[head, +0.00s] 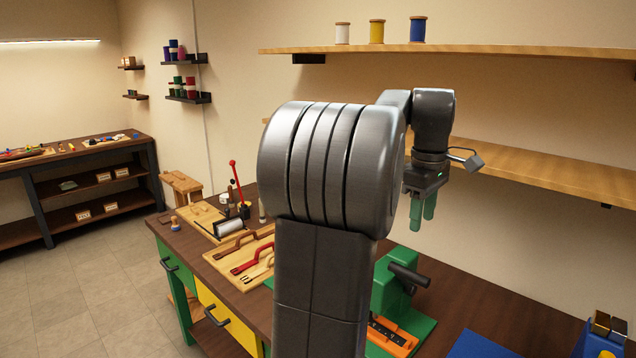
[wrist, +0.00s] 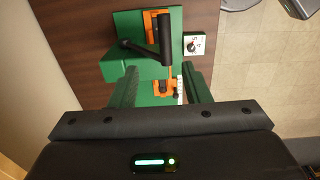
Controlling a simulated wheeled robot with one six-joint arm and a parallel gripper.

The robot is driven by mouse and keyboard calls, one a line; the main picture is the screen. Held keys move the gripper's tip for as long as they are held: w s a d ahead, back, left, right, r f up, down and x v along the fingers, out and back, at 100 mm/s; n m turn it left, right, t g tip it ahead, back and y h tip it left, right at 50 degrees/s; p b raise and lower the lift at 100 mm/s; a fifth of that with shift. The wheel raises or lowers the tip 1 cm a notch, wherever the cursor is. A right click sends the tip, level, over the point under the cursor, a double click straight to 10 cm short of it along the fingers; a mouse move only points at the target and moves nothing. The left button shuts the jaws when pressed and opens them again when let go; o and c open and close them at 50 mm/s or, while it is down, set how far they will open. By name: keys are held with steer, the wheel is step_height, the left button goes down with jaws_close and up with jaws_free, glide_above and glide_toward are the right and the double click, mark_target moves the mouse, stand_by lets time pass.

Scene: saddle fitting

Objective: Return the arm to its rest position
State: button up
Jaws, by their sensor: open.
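My gripper (head: 423,212) has green fingers and hangs pointing down in the air above the workbench, in front of the back wall's shelves. In the wrist view my gripper (wrist: 159,72) is open, its two green fingers apart with nothing held between them. My arm is raised and its large grey links cover the middle of the head view. Below the gripper is a green press (head: 396,290) with a black handle and an orange part, clear of the fingers. The press also shows in the wrist view (wrist: 120,68), partly behind the fingers.
A lower shelf (head: 545,172) runs close behind the gripper. An upper shelf (head: 480,50) bears thread spools. Open floor lies left.

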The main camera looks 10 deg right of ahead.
mark_target(413, 272)
step_height(413, 272, down, 13)
steer(key=shift+w+d+p, duration=0.1)
steer(key=shift+w+p, duration=0.05)
steer(key=shift+p, duration=0.3)
steer(key=shift+f, duration=0.5)
steer(key=shift+s+a+r, duration=0.1)
steer(key=shift+s+a, duration=0.2)
steer(key=shift+w+d, duration=0.15)
